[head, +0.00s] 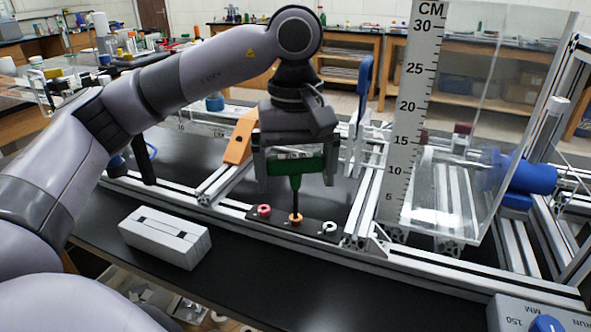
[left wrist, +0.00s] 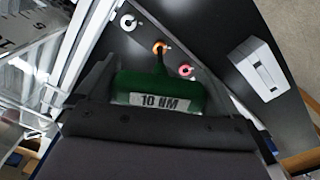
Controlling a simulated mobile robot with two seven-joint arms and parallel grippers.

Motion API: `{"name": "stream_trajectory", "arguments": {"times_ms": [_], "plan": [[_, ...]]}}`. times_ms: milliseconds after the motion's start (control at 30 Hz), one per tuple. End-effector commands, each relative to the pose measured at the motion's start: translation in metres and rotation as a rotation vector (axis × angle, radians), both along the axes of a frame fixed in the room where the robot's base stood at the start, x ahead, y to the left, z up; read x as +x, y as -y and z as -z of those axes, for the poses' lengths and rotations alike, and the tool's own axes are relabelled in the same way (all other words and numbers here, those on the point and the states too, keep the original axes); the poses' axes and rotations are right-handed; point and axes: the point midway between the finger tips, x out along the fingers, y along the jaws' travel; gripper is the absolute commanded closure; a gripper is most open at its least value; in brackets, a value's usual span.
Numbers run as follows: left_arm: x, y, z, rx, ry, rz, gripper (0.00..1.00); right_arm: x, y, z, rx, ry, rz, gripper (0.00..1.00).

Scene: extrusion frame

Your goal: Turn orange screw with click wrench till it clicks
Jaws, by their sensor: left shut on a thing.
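My left gripper (head: 295,168) is shut on the green handle of the click wrench (head: 298,164), which stands upright. The handle also shows in the left wrist view (left wrist: 158,92) with a "10 NM" label. The wrench's dark shaft points down to the orange screw (head: 295,218), and its tip appears to be at the screw. The orange screw also shows in the left wrist view (left wrist: 159,48). It sits in the middle of a black plate (head: 278,217), between a red screw (head: 264,210) and a white screw (head: 329,228). My right gripper is not in view.
A grey block (head: 165,236) lies on the black table left of the plate. A clear panel with a centimetre ruler (head: 412,110) stands to the right. An orange part (head: 240,138) is behind my gripper.

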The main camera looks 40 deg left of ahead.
Motion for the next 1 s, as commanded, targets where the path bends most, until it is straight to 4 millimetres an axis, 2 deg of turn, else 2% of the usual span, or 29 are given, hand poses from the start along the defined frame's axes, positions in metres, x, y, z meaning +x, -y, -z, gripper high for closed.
{"name": "stream_trajectory", "arguments": {"times_ms": [100,367,600,867,1000], "plan": [[0.0000,0.0003,0.0016,0.000,-0.002,0.051,0.48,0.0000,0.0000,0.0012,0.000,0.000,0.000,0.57],[0.0000,0.0003,0.0016,0.000,-0.003,0.059,0.48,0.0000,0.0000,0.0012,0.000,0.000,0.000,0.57],[-0.0002,0.0003,0.0020,0.000,-0.004,0.182,0.48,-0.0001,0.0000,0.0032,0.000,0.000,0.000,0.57],[-0.0002,0.0002,0.0021,0.000,-0.004,0.191,0.48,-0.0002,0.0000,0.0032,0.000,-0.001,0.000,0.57],[-0.0003,0.0003,0.0030,-0.001,-0.005,0.274,0.48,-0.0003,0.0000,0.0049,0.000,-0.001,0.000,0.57]]}}
